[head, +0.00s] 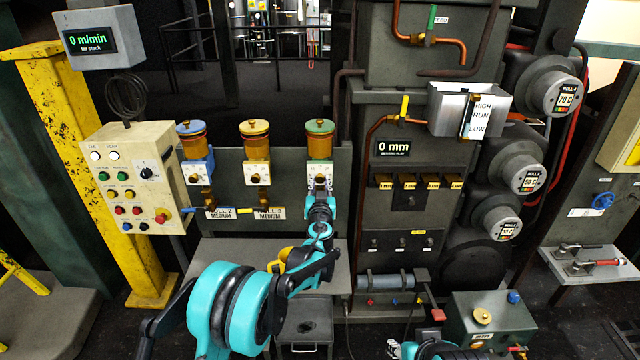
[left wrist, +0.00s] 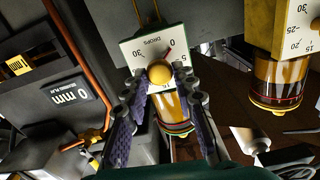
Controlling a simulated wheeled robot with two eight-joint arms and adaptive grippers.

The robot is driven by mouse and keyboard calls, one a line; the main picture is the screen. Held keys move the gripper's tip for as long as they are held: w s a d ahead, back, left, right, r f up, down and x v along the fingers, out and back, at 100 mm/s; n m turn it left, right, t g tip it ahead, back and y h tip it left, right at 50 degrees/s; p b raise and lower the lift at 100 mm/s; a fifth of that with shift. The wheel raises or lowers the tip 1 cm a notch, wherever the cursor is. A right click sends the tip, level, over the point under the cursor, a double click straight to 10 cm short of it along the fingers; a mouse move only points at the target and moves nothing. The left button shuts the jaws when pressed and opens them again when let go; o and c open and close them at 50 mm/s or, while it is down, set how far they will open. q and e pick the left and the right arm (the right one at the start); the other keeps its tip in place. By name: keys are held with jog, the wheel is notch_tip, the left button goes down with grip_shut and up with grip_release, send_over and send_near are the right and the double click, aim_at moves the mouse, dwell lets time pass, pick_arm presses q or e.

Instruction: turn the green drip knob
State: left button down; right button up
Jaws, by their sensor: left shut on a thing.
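The green-capped drip oiler (head: 320,140) is the rightmost of three oilers on the grey panel, with an amber glass body. In the left wrist view its white dial plate (left wrist: 183,36), marked DROPS with numbers, carries a round brass-yellow knob (left wrist: 159,73) and a red pointer. My left gripper (head: 320,186) is at the front of this oiler, just below its dial in the head view. In the left wrist view its two fingers (left wrist: 162,84) are shut on the knob, one on each side.
A beige button box (head: 134,180) is further left. A metal tray (head: 450,108) and a 0 mm display (head: 393,148) are to the right. A grey shelf (head: 225,250) lies below the oilers.

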pick_arm(q)
jog(key=m, duration=0.5)
jog(key=shift+d+m, duration=0.1)
jog(key=shift+m, duration=0.3)
jog(key=m, duration=0.5)
jog(key=shift+f+m, duration=0.1)
jog(key=shift+m, duration=0.2)
jog(key=m, duration=1)
jog(key=shift+f+m, duration=0.15)
jog(key=shift+m, duration=0.25)
jog(key=m, duration=1)
jog(key=shift+f+m, duration=0.1)
jog(key=shift+m, duration=0.3)
jog(key=m, duration=0.5)
jog(key=shift+m, duration=0.3)
jog(key=m, duration=0.5)
jog(key=shift+a, duration=0.2)
jog(key=shift+m, duration=0.3)
